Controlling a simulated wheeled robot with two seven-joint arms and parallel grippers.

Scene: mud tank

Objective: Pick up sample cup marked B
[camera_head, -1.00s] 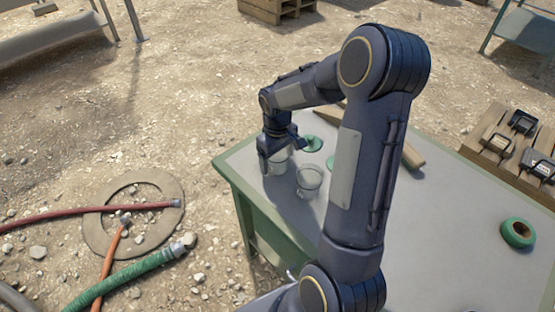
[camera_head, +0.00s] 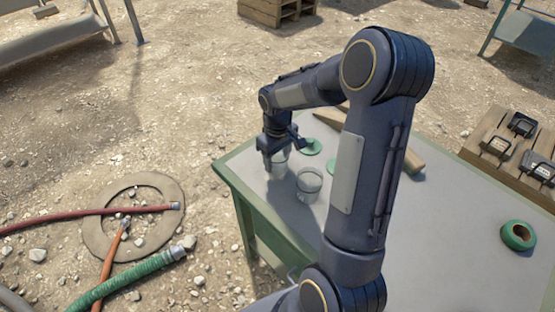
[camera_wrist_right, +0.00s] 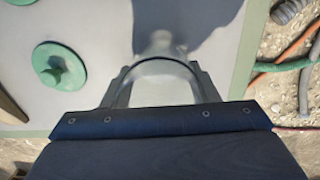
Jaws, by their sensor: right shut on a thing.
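My right gripper (camera_head: 274,154) is shut on a clear sample cup (camera_head: 277,169) near the table's far left corner. In the right wrist view the cup (camera_wrist_right: 160,82) stands between the two fingers, its rim close to the palm. I cannot read any marking on it, and I cannot tell whether its base is clear of the table. My left gripper is not in view.
Green lids (camera_head: 311,147) lie on the grey table (camera_head: 440,240) beyond the cups; one also shows in the right wrist view (camera_wrist_right: 59,66). A green tape roll (camera_head: 518,235) and a wooden board with black devices (camera_head: 497,147) are at right. Hoses (camera_head: 130,277) lie on the ground.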

